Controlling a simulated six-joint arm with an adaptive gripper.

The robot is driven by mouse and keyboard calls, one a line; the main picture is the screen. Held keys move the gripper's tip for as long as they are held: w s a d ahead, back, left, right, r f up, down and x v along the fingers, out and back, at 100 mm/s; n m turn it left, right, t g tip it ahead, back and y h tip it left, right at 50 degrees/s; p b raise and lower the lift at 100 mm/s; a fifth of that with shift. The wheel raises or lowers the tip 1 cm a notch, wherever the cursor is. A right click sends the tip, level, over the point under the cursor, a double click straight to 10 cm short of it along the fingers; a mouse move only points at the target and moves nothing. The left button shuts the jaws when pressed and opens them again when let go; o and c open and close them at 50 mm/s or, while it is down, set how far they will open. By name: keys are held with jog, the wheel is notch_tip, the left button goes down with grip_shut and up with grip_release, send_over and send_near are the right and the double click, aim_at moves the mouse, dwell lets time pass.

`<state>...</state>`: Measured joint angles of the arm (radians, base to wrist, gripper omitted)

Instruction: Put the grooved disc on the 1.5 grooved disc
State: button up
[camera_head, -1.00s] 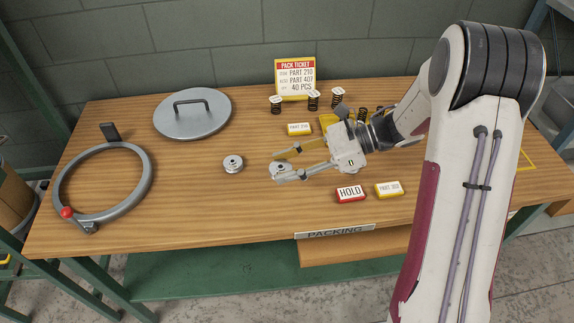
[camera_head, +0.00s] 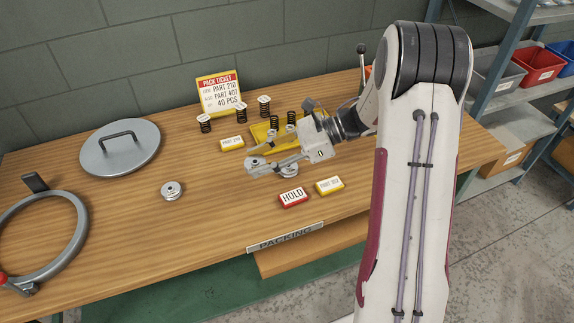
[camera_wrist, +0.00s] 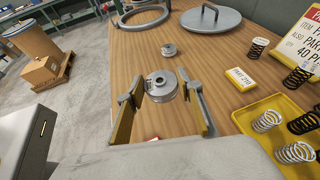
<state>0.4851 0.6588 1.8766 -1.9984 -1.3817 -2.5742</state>
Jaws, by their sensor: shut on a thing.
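My gripper (camera_head: 257,163) is shut on a grey grooved disc (camera_wrist: 161,88), which sits between its fingertips and looks raised above the wooden table. A second silver disc (camera_head: 171,190) lies free on the table to the left; it also shows beyond the fingers in the wrist view (camera_wrist: 168,49). A third silver disc (camera_head: 289,171) lies on the table under my gripper's fingers, partly covered by them, and is hidden in the wrist view. I cannot read any size mark, so I cannot tell which disc is the 1.5 one.
Near my gripper are a red HOLD block (camera_head: 293,198), yellow part blocks (camera_head: 329,185) and a yellow tray (camera_wrist: 256,107) of springs. Capped springs (camera_head: 241,113) and a pack ticket (camera_head: 218,92) stand behind. A grey lid (camera_head: 119,150) and a ring (camera_head: 75,250) lie left.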

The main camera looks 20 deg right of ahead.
notch_tip(320, 180, up, 2)
jog(key=m+t, duration=0.2)
send_over(294, 166)
jog(key=shift+w+r+h, duration=0.15)
jog(key=shift+r+h, duration=0.15)
jog(key=shift+r, duration=0.15)
jog(key=shift+f, duration=3.15)
jog(key=shift+f, duration=1.85)
jog(key=shift+f, duration=0.15)
jog(key=o, duration=1.3)
